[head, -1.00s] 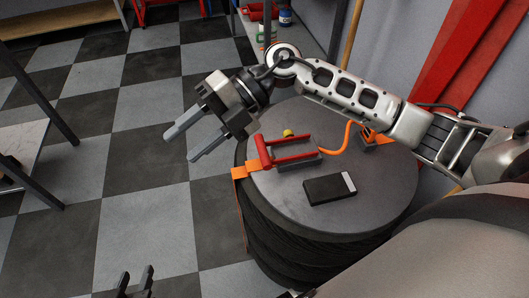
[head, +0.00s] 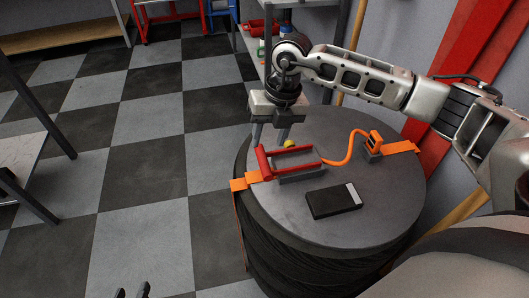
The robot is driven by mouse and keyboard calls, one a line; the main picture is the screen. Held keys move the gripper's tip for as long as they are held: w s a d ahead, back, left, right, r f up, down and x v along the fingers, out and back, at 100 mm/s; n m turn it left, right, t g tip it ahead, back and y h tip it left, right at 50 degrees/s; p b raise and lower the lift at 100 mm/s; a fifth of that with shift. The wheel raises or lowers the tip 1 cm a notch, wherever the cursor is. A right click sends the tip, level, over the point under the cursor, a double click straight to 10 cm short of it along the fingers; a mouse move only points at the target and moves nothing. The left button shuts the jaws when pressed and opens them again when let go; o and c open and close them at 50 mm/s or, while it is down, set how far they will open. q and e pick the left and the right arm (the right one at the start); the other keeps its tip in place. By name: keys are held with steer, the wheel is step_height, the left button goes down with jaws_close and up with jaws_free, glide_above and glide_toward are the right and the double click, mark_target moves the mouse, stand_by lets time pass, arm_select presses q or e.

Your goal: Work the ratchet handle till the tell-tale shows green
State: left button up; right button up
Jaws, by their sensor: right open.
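The ratchet's red handle (head: 264,164) is a U-shaped frame on a grey base (head: 301,177), on top of a dark round drum (head: 300,222). Orange strap (head: 239,185) runs from it over the drum's left edge. A small yellow ball (head: 290,143) shows just behind the handle. I cannot tell whether it is the tell-tale; no green shows on the ratchet. My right gripper (head: 270,137) points down, open and empty, its fingertips just behind the handle's left end; contact is unclear. My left gripper (head: 132,292) shows only as two separated fingertips at the bottom edge.
A black box with a pale end (head: 334,201) lies on the drum in front of the ratchet. A loose orange strap (head: 355,148) curves to an orange buckle (head: 374,140) at the right. A shelf with bottles stands behind; checkered floor (head: 145,190) is clear at left.

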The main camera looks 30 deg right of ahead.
mark_target(263, 156)
steer(key=f, duration=0.2)
steer(key=a+f, duration=0.1)
steer(key=f, duration=0.2)
steer(key=shift+w+a+f, duration=0.1)
steer(key=shift+f, duration=0.25)
jaws_close()
